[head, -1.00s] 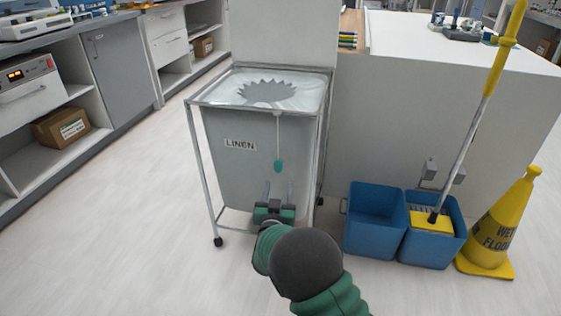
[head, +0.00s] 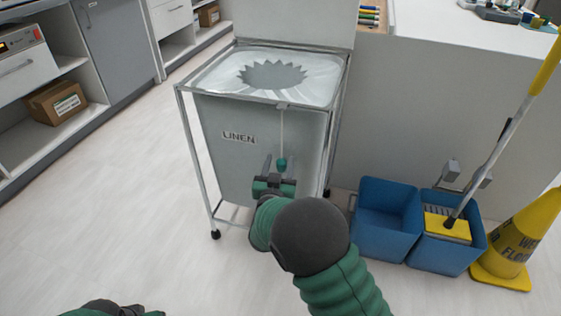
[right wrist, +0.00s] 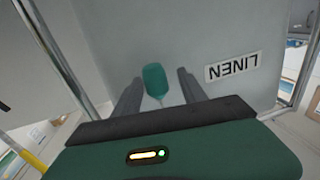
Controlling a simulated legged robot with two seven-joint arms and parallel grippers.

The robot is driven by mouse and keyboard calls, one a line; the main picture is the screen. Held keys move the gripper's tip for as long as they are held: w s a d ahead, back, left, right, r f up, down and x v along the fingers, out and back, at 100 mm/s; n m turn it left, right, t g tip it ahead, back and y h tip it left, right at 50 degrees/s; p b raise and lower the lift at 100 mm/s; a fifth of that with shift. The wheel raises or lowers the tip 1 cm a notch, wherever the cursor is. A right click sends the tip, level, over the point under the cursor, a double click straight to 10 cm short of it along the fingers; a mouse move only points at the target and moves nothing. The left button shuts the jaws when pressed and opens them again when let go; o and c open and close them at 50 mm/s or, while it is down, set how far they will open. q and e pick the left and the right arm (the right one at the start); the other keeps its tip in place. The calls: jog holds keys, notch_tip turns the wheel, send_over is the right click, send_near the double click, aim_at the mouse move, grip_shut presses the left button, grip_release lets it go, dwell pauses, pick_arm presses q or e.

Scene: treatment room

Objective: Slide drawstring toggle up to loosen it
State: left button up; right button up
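A teal drawstring toggle (head: 281,164) hangs on a thin pale cord (head: 283,130) down the front of the grey linen bag (head: 215,160). My right gripper (head: 277,168) is open in front of the bag, its fingers pointing toward it. In the right wrist view the toggle (right wrist: 155,80) shows between the two spread fingers (right wrist: 160,92), with a gap on each side. I cannot tell how deep it sits between them. My left arm shows only as a dark and green part at the bottom left of the head view; its gripper fingers are not visible.
The bag hangs in a wheeled metal frame (head: 190,140) with a raised pale lid (head: 295,20) behind. Blue mop buckets (head: 385,220), a mop (head: 500,140) and a yellow wet-floor cone (head: 520,240) stand at right. Floor at left is clear.

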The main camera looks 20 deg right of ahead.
jog(key=shift+d+f, duration=0.1)
jog(key=shift+d, duration=0.2)
jog(key=c, duration=0.7)
jog(key=shift+c, duration=1.3)
grip_shut()
jog(key=shift+a, duration=0.15)
